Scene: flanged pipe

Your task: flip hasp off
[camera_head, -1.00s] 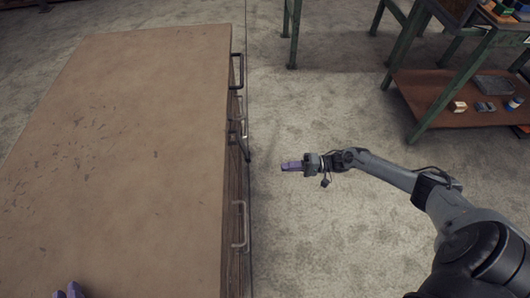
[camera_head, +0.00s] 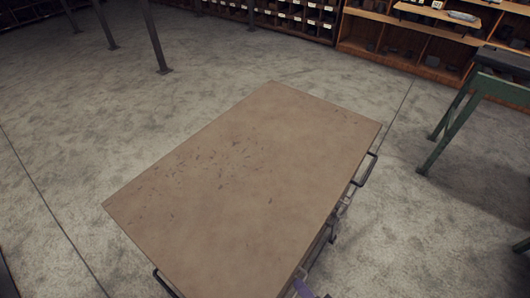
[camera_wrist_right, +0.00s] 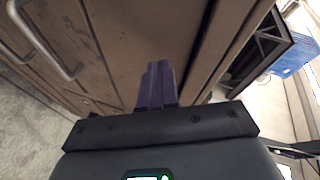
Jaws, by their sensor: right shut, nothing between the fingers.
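A wooden cabinet with a worn brown top (camera_head: 240,195) fills the middle of the head view. On its right side, dark metal hardware (camera_head: 334,226) shows between the handles, but it is too small and edge-on to make out the hasp clearly. My right gripper (camera_head: 303,289) is at the bottom edge of the head view, close beside the cabinet's right side. In the right wrist view, its purple fingers (camera_wrist_right: 157,85) are together and empty, in front of the brown cabinet panels (camera_wrist_right: 150,30). I cannot tell whether they touch. My left gripper is out of view.
Metal handles stick out from the cabinet, one at the far right corner (camera_head: 367,170) and one at the lower left (camera_head: 163,284). A green-legged bench (camera_head: 447,130) stands at right, shelves (camera_head: 410,48) behind. The right wrist view shows a blue crate (camera_wrist_right: 296,56).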

